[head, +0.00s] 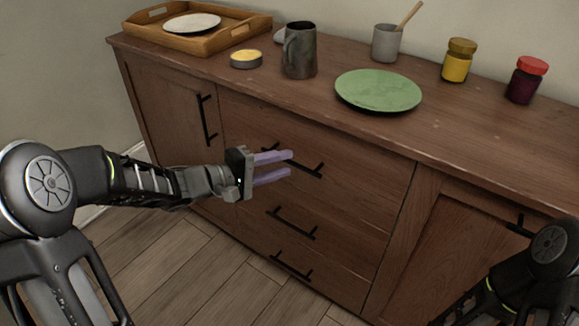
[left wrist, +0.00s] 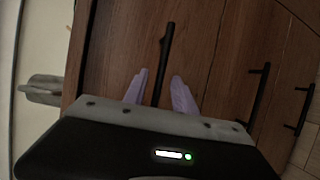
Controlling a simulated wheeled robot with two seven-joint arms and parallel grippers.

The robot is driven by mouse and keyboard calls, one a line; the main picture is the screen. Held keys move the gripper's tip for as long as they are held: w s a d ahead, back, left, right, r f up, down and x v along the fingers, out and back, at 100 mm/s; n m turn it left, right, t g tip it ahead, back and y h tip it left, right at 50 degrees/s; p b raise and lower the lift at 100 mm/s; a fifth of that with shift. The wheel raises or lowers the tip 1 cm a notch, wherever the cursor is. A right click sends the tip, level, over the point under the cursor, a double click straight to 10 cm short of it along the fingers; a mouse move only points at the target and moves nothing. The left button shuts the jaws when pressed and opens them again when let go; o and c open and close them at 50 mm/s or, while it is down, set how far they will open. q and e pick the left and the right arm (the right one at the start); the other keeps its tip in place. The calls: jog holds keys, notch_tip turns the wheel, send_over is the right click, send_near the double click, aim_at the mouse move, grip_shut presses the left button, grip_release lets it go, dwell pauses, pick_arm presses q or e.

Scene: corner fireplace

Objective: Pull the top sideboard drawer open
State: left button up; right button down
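The wooden sideboard (head: 134,80) has a middle column of drawers. The top drawer (head: 365,185) looks flush with the front, and its black bar handle (head: 312,172) is partly hidden behind my left gripper (head: 290,163). The left gripper is open, its two purple fingers spread and pointing at the drawer. In the left wrist view, the handle (left wrist: 168,45) runs between the two fingers (left wrist: 160,92), with a gap showing on each side. I cannot tell whether any part touches it. My right arm shows at the lower right, but its gripper is out of view.
Two lower drawer handles (head: 291,223) (head: 291,265) lie below. Doors flank the drawers. On top stand a wooden tray (head: 208,43), a tin (head: 246,59), a grey pitcher (head: 300,52), a green plate (head: 378,90), a cup (head: 386,43) and two jars (head: 458,62) (head: 525,82). The floor in front is clear.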

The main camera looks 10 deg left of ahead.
pick_arm(q)
jog(key=shift+b+x, duration=0.3)
jog(key=shift+x, duration=1.1)
jog(key=shift+s, duration=0.1)
grip_shut()
